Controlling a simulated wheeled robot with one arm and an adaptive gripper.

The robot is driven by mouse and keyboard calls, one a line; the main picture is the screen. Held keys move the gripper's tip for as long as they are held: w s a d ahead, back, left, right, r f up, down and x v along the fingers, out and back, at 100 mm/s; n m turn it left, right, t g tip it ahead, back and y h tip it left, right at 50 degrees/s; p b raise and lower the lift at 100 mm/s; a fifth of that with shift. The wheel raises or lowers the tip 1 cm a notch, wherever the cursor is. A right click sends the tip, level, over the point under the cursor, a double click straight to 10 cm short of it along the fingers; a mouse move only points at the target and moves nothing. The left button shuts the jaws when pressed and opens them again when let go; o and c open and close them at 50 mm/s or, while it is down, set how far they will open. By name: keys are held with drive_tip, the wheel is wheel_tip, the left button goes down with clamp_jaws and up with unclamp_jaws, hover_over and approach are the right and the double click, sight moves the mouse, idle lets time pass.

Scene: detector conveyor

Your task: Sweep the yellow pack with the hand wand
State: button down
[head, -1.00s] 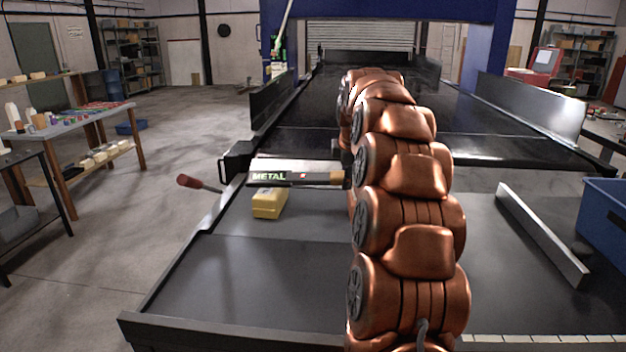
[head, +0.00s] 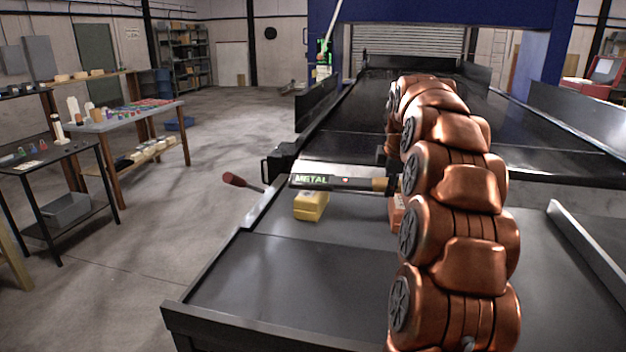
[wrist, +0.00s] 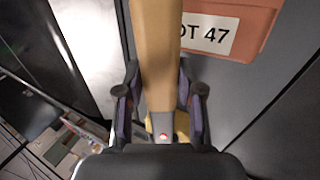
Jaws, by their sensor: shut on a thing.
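The hand wand (head: 330,181) is a dark bar with green METAL lettering, a small red light and a tan handle (head: 380,185). It lies level across the far edge of the yellow pack (head: 311,205) in the head view, hiding that edge; I cannot tell whether they touch. The pack rests on the dark conveyor bed. In the wrist view my gripper (wrist: 161,98) is shut on the tan handle (wrist: 156,50). A bit of yellow shows behind the wand there. My arm hides most of the gripper in the head view.
An orange pack marked "OT 47" (wrist: 236,25) lies close beside the handle, mostly hidden by my arm in the head view. A red-tipped lever (head: 236,180) sticks out left of the conveyor. The near bed (head: 290,285) is bare. Tables (head: 120,122) stand at left.

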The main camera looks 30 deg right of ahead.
drive_tip(key=shift+r, duration=0.1)
idle(0.3)
drive_tip(key=shift+r+p, duration=1.55)
drive_tip(key=shift+r, duration=1.4)
